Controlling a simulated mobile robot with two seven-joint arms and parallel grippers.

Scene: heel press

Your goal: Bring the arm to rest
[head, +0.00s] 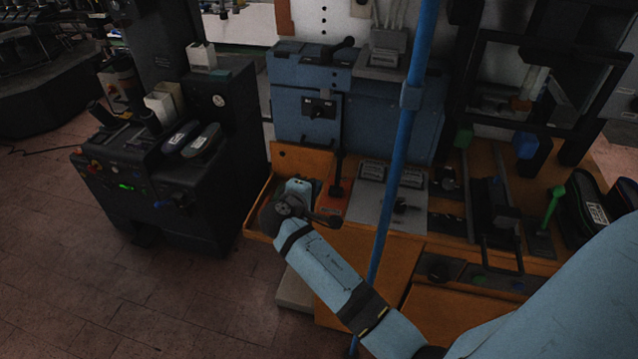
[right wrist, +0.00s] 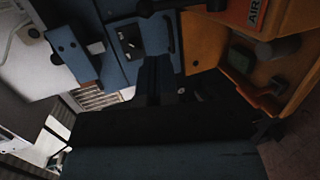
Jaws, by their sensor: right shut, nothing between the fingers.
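My right arm (head: 325,272) reaches in from the lower right in the head view, light blue with dark bands. Its right gripper (head: 300,187) is over the orange tray at the bench's left end, partly hidden by my wrist. In the right wrist view the dark fingers (right wrist: 155,82) are shut with nothing between them, in front of the blue press (head: 305,112). I cannot tell whether they touch anything. My left gripper is not in view.
The orange bench (head: 350,245) carries levers and fixtures. A blue upright pole (head: 398,150) stands close to my right forearm. A black machine (head: 180,200) holding shoes stands to the left. The brick floor (head: 110,300) at lower left is clear.

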